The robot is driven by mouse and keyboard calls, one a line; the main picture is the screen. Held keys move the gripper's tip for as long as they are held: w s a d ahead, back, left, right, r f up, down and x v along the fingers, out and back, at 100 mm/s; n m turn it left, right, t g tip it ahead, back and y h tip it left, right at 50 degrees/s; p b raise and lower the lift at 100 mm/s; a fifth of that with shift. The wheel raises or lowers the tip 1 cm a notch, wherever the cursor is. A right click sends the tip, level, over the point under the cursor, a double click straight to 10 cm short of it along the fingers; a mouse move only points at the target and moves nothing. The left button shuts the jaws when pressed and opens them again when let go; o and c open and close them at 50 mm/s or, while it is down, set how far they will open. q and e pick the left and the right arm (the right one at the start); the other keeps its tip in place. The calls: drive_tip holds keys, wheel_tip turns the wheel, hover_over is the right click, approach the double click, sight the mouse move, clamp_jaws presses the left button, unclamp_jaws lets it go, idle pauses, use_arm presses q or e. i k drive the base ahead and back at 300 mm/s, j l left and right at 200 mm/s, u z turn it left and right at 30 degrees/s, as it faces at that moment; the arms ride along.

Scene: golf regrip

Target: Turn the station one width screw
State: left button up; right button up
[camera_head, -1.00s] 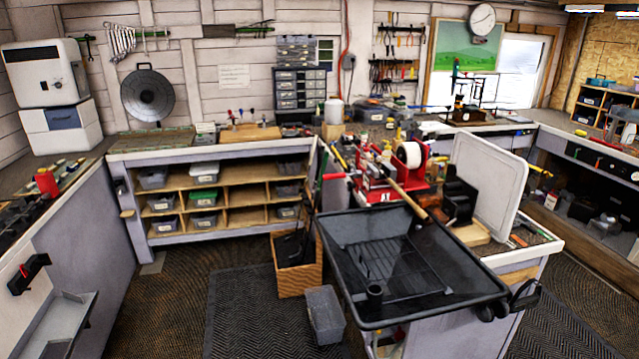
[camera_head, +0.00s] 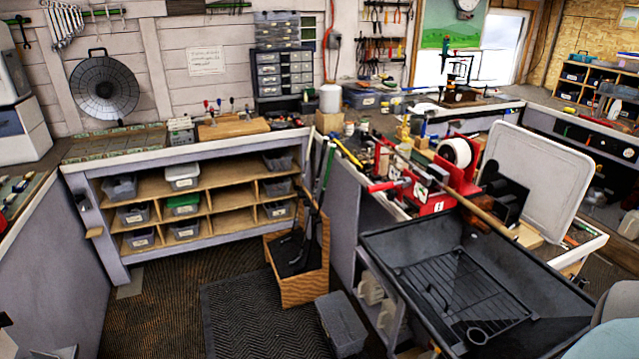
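A red clamping station (camera_head: 428,197) with white labels stands on the bench at right centre, behind the black tray. Its label is too small to read surely as station one. A red handle-like part (camera_head: 381,187) sticks out on its left side. I cannot tell which part is the width screw. A long brown shaft (camera_head: 487,214) lies slanted across the station and out over the tray. Neither of my grippers can be made out in this view.
The black tray (camera_head: 385,258) with a wire rack sticks out in front of the station. A wooden box (camera_head: 305,288) of clubs and a grey bin (camera_head: 342,325) stand on the floor left of the bench. The dark mat (camera_head: 250,320) has clear floor room.

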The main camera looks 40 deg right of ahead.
sight(390, 194)
drive_tip(key=i+z, duration=0.25)
drive_tip(key=i, duration=0.25)
drive_tip(key=i+j+z, duration=0.1)
drive_tip(key=i+z, duration=0.15)
drive_tip(key=i, duration=0.25)
drive_tip(key=i+j+z, duration=0.25)
drive_tip(key=i, duration=0.2)
drive_tip(key=i+j+z, duration=0.1)
drive_tip(key=i+z, duration=0.3)
drive_tip(key=i+j+z, duration=0.2)
drive_tip(key=z, duration=0.2)
drive_tip(key=i+j+z, duration=0.55)
drive_tip(key=j+z, duration=0.25)
drive_tip(key=i+j+z, duration=0.15)
drive_tip(key=j+z, duration=0.25)
drive_tip(key=l, duration=0.1)
